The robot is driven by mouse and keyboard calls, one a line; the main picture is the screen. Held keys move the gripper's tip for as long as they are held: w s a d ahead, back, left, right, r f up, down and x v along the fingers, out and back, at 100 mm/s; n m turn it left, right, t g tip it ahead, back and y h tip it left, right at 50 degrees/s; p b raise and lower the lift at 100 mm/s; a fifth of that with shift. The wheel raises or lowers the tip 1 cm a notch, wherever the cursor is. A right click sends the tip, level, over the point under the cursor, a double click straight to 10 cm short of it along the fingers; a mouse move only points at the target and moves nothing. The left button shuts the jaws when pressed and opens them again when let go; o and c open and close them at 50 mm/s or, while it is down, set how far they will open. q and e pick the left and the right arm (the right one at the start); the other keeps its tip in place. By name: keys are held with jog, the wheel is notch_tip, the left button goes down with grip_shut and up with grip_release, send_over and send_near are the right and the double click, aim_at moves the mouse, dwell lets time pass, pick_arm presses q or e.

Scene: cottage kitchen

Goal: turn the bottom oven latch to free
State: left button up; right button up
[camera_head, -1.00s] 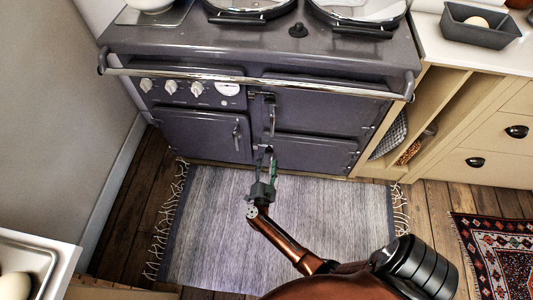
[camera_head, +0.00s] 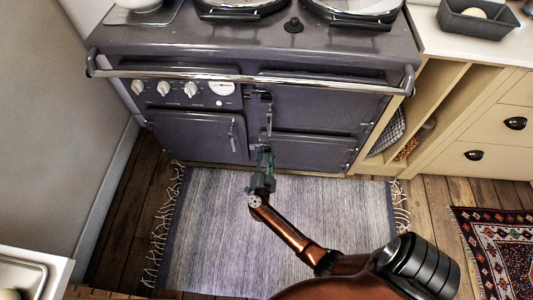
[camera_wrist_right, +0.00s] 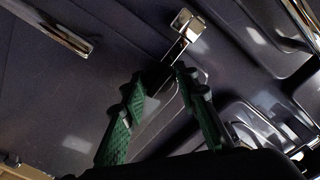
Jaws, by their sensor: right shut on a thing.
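The bottom oven latch is a small chrome lever (camera_wrist_right: 181,38) at the left edge of the range's lower right door (camera_head: 310,152). In the right wrist view its square mount is clear, and its arm runs down and left between my fingertips. My right gripper (camera_head: 265,158) has reached the latch from below in the head view. Its green fingers show in the right wrist view (camera_wrist_right: 163,82), shut on the latch's arm. The fingers hide the arm's lower end. In the head view the latch is small and mostly covered by the gripper. My left gripper is not in view.
The left door's handle (camera_head: 232,136) and the upper door's latch (camera_head: 268,120) are close by. A chrome rail (camera_head: 200,76) crosses the range's front above. A grey fringed rug (camera_head: 215,225) covers the floor in front. Cream cabinets (camera_head: 475,130) stand at right.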

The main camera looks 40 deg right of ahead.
grip_shut()
